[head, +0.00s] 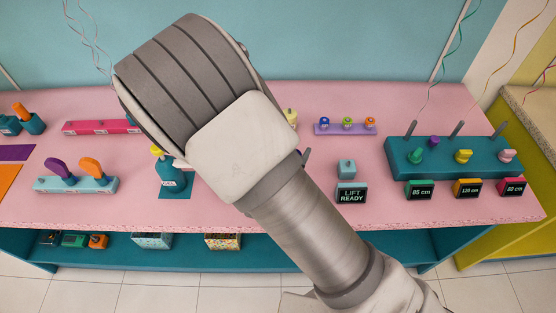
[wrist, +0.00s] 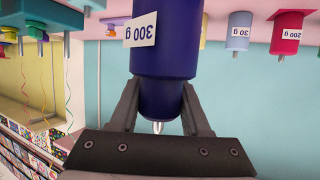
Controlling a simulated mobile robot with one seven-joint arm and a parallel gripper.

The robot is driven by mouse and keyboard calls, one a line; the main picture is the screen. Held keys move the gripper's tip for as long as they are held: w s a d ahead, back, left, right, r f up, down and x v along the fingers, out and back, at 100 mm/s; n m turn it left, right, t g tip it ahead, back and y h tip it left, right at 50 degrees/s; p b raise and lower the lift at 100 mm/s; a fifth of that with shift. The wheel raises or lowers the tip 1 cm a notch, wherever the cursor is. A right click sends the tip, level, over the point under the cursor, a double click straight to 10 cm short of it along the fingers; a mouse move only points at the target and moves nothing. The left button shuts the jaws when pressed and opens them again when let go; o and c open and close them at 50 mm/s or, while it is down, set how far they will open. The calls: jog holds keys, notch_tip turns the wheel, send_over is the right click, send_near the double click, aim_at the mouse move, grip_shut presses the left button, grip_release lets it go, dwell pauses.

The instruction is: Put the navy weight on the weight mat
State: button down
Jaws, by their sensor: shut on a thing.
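The navy weight (wrist: 165,50) fills the upper middle of the wrist view, which is upside down. It is a cylinder with a white 300 g label and a pale metal tip. My gripper (wrist: 160,105) is shut on its narrower navy top part. The weight's base is cut off by the frame, so I cannot tell whether it touches the table. In the head view my arm hides the gripper and weight. A purple flat mat (head: 17,153) and an orange one (head: 10,181) lie at the left; I cannot tell which mat is the weight mat.
In the wrist view a light blue weight (wrist: 239,30) and a pink weight (wrist: 287,32) stand at the right. In the head view a teal peg block (head: 400,165) stands at the right and a teal bottle (head: 171,177) left of my arm. The pink table's (head: 240,222) front is fairly clear.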

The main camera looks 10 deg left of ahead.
jog(key=shift+w+a+f+p, duration=0.3)
jog(key=shift+a+f, duration=0.6)
jog(key=shift+f, duration=0.3)
jog(key=shift+w+a+f+p, duration=0.2)
jog(key=shift+w+a+f, duration=0.1)
jog(key=shift+a+f, duration=0.8)
jog(key=shift+w+a+f+p, duration=0.3)
jog(key=shift+a+f, duration=0.4)
jog(key=shift+f, duration=0.65)
jog(key=shift+f+b, duration=0.2)
jog(key=shift+b, duration=0.1)
jog(key=shift+c, duration=1.8)
grip_release()
